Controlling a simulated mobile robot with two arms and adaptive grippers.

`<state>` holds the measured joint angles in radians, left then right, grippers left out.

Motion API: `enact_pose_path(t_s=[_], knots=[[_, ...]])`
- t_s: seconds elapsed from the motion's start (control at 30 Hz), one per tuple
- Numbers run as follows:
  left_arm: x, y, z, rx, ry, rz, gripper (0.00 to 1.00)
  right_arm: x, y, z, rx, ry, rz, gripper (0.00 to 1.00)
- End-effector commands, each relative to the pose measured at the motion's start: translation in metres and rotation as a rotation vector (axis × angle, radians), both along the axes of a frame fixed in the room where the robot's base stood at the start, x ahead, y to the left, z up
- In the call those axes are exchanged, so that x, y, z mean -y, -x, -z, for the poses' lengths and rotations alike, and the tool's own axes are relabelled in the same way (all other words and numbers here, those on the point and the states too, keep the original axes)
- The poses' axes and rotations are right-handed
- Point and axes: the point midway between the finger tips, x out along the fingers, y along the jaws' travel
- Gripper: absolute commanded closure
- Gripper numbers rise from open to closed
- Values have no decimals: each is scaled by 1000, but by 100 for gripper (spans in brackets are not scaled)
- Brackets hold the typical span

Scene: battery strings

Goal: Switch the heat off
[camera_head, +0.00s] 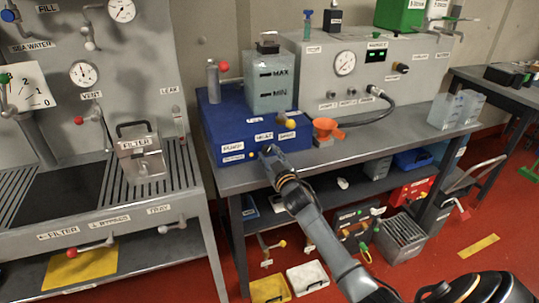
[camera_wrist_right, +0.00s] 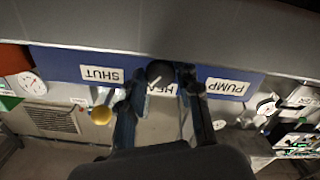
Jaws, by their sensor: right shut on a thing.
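The blue box (camera_head: 222,122) stands on the grey bench, with white labels on its front. In the right wrist view, upside down, the HEAT label (camera_wrist_right: 163,89) sits between the SHUT label (camera_wrist_right: 102,74) and the PUMP label (camera_wrist_right: 227,87), partly hidden. A dark round knob (camera_wrist_right: 160,72) is at the HEAT label. My right gripper (camera_head: 268,151) is at the front of the blue box. In the wrist view its fingers (camera_wrist_right: 160,97) are on both sides of the knob, shut on it. Which way the knob points is not clear. My left gripper is not in view.
A clear tank marked MAX and MIN (camera_head: 270,83) stands on the blue box. A yellow knob (camera_head: 289,124) is close to the right of my gripper. An orange funnel (camera_head: 327,128) and a black hose (camera_head: 380,117) are further right. The bench front (camera_head: 350,152) is mostly clear.

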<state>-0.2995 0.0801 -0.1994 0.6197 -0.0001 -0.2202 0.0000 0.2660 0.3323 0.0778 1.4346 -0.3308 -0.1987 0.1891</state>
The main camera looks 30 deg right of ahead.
Motion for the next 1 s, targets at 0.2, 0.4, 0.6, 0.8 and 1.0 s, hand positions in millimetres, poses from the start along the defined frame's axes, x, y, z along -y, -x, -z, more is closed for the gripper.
enact_pose_path(t_s=[0.2, 0.4, 0.6, 0.8, 1.0], knots=[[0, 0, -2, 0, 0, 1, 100, 1, 0, -1, -48, 201, 0, 98], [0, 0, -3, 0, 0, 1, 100, 1, 0, -1, -87, 366, -1, 98], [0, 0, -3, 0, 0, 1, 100, 1, 0, -1, -116, 493, 0, 98], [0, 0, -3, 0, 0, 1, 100, 1, 0, -2, -135, 570, 0, 98], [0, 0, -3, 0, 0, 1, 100, 1, 0, -1, -145, 607, 0, 98]])
